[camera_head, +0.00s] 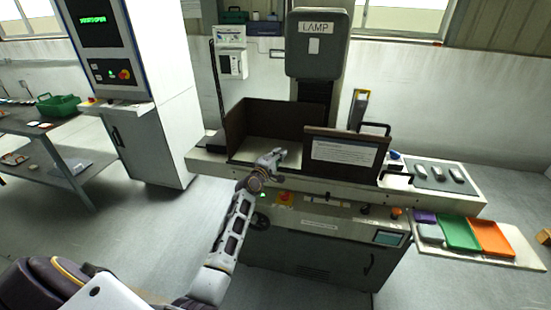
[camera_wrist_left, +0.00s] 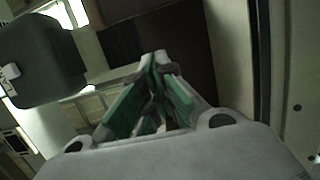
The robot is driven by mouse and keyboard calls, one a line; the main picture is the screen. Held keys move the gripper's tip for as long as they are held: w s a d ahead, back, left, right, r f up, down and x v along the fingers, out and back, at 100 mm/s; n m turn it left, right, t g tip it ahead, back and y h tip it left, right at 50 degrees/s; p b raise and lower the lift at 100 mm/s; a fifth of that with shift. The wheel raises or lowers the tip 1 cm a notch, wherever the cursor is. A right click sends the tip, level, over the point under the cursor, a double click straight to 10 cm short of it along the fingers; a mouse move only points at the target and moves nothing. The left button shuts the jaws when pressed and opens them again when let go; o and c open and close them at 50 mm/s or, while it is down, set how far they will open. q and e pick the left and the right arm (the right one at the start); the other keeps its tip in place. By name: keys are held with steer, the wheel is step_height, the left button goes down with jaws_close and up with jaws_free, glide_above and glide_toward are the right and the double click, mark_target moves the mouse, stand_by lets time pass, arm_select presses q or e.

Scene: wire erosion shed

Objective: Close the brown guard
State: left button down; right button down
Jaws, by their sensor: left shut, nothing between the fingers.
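The brown guard (camera_head: 343,150) is a dark brown panel with a white label, at the front right of the machine's work area. To its left the front is open, and I see into the work area. My left gripper (camera_head: 279,155) is at this opening, just left of the panel's left edge. Its fingers are shut with nothing between them. In the left wrist view the green-padded fingers (camera_wrist_left: 158,62) come together in front of a dark brown surface (camera_wrist_left: 180,45). I cannot tell whether they touch it. My right gripper is not in view.
A brown side wall (camera_head: 236,124) bounds the work area's left. The grey LAMP head (camera_head: 317,50) hangs above it. Below are a front control panel and red button (camera_head: 285,197). Green (camera_head: 459,233) and orange (camera_head: 491,237) trays lie at right.

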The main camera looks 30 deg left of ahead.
arm_select(q)
steer(key=shift+s, duration=1.45)
steer(key=s+d+f+m+g, duration=0.3)
steer(key=s+f, duration=0.4)
steer(key=f, duration=0.8)
steer(key=s+d+f+m+g, duration=0.35)
steer(key=s+f, duration=0.25)
steer(key=f, duration=0.9)
steer(key=s+d+f+m+g, duration=0.25)
steer(key=s+f, duration=0.45)
steer(key=f, duration=0.9)
steer(key=s+f+m+g, duration=0.2)
steer(key=s+f, duration=0.5)
steer(key=s, duration=0.8)
steer(key=s+f+m+g, duration=0.3)
steer(key=s+f+m, duration=0.2)
steer(key=s, duration=1)
steer(key=s+f+m+g, duration=0.3)
steer(key=s+f, duration=0.6)
steer(key=s, duration=0.6)
steer(key=shift+d+f+m, duration=0.2)
steer(key=shift+f+m, duration=0.15)
steer(key=shift+m, duration=0.35)
